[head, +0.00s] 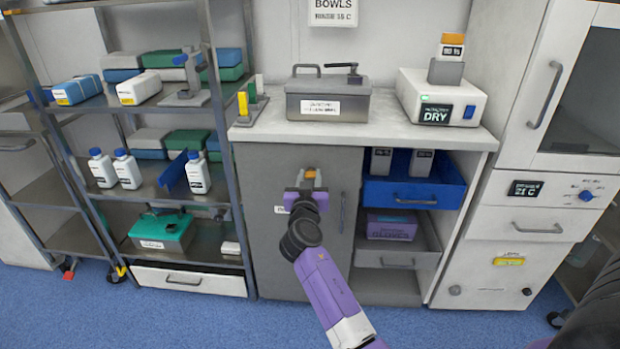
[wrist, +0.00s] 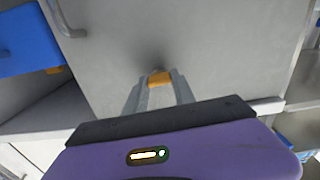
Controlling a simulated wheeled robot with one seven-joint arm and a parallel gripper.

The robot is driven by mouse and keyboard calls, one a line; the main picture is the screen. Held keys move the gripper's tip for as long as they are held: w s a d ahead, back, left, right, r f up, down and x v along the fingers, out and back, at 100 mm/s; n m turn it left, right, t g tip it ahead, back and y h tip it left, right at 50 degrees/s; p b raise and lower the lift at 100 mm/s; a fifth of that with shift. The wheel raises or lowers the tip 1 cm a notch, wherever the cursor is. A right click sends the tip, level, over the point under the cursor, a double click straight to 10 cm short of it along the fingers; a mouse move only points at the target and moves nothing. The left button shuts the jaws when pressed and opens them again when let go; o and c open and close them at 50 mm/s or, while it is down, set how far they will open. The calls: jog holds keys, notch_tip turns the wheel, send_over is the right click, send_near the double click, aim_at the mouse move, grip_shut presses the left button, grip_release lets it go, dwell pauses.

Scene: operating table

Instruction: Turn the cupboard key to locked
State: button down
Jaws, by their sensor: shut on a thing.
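The grey cupboard door (head: 262,235) is closed under the worktop, with a vertical handle at its right side; it also fills the wrist view (wrist: 215,45). My gripper (head: 308,180) is at the upper middle of this door. Its fingers (wrist: 158,85) are shut on a small orange-yellow key (wrist: 159,78), which shows between the fingertips close to the door face. The lock behind the key is hidden, and I cannot tell the key's turn angle for sure. A label left of my gripper is partly hidden.
A blue drawer (head: 415,188) stands pulled out right of the door, with a grey drawer (head: 400,245) below. The worktop (head: 385,125) above holds a grey metal box (head: 325,98) and a white device (head: 440,100). A metal shelf rack (head: 130,100) stands left.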

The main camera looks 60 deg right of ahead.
jog(key=n, duration=0.8)
jog(key=shift+w+a+n, duration=0.1)
jog(key=shift+n, duration=0.2)
jog(key=n+p, duration=0.1)
jog(key=n, duration=0.3)
jog(key=shift+p, duration=0.4)
jog(key=shift+f+n+p, duration=0.2)
jog(key=shift+n+p, duration=0.55)
jog(key=shift+n, duration=1.55)
jog(key=c, duration=1)
grip_release()
jog(key=shift+c, duration=0.2)
jog(key=shift+a, duration=0.1)
